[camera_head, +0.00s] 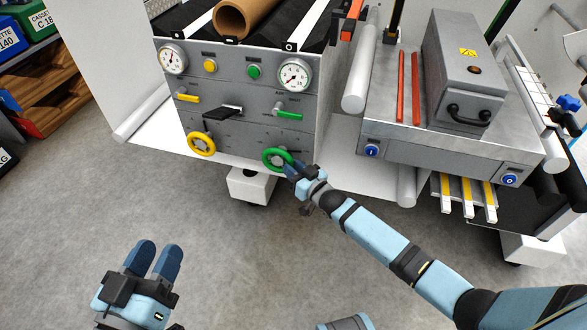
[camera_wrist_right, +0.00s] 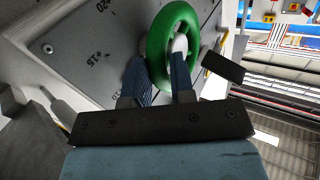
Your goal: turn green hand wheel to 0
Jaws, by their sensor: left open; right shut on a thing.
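The green hand wheel (camera_head: 277,159) sits low on the right of the grey control panel. It also shows large in the right wrist view (camera_wrist_right: 172,45), with scale marks such as +15 and +20 on the plate beside it. My right gripper (camera_head: 291,170) is at the wheel's lower right and shut on its rim; in the right wrist view its two fingers (camera_wrist_right: 160,75) straddle the green ring. The fingers hide part of the rim, and I cannot read the wheel's setting. My left gripper (camera_head: 153,262) is open and empty, low over the floor at the left.
A yellow hand wheel (camera_head: 202,144) is left of the green one. Above are a black lever (camera_head: 223,111), a green lever (camera_head: 288,115), a yellow lever (camera_head: 187,97) and two gauges. A steel bench with a grey box (camera_head: 464,75) stands right. The floor in front is clear.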

